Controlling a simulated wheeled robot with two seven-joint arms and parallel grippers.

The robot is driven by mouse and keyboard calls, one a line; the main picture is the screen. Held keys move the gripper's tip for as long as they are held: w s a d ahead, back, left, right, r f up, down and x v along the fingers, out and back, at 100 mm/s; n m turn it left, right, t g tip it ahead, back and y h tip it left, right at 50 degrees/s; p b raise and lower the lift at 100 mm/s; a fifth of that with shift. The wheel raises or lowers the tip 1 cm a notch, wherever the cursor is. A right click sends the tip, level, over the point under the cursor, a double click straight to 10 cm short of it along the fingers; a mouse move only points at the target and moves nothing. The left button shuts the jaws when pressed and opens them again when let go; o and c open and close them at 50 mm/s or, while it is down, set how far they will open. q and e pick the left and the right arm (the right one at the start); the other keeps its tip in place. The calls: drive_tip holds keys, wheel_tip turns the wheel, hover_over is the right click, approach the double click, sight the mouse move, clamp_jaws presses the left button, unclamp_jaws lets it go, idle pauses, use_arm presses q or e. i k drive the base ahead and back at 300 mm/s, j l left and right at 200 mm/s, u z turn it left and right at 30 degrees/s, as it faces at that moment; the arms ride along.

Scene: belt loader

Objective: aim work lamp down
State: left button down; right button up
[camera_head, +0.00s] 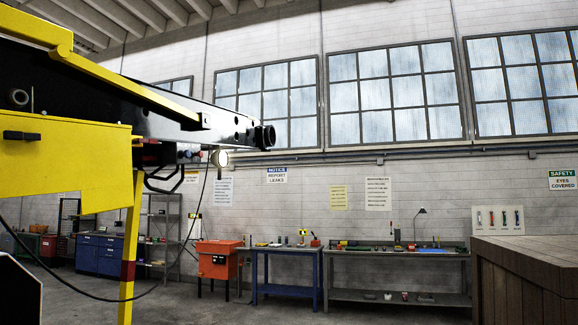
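The face appears turned outward toward me rather than downward. It is small in the view, so its exact tilt is hard to tell. Small red and blue knobs and a black handle (165,182) are just left of the lamp. Neither of my grippers shows in the view.
A dark cable (190,235) droops from near the lamp toward the lower left. A yellow post (130,250) stands under the loader. An orange cabinet (217,262) and workbenches (398,254) line the back wall. A wooden crate (530,262) is at right. The middle floor is clear.

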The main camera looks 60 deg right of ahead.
sight(219, 158)
drive_tip(key=z, duration=1.7)
drive_tip(key=i+l, duration=0.25)
drive_tip(key=i, duration=0.45)
drive_tip(key=i+l+z, duration=0.1)
drive_tip(key=i+l, duration=0.15)
drive_tip(key=i, duration=0.5)
drive_tip(key=i+l, duration=0.2)
drive_tip(key=i, duration=0.5)
drive_tip(key=i+l+z, duration=0.1)
drive_tip(key=i, duration=0.65)
drive_tip(key=l, duration=0.1)
